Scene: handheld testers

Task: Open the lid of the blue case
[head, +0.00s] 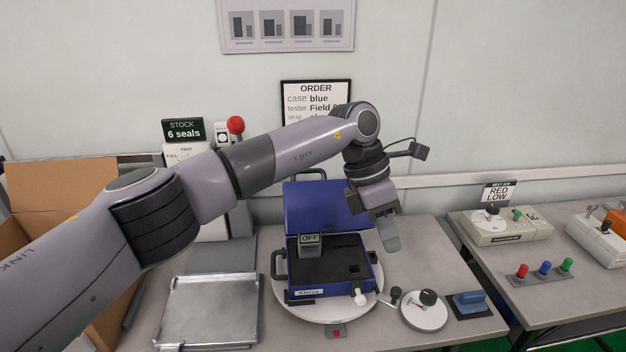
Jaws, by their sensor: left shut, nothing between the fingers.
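The blue case (304,292) sits on a round white turntable (290,312) in the middle of the table. Its blue lid (318,203) stands raised at the back, and the dark foam inside is visible. A small grey block with an "OFF" display (309,240) stands inside at the left. My left gripper (389,238) is shut and empty, pointing down just in front of the lid's right side and over the case's right rear. I cannot tell whether it touches the lid. My right gripper is out of view.
An empty metal tray (207,311) lies left of the case. An open cardboard box (60,187) stands far left. A second table (508,265) with testers is far right.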

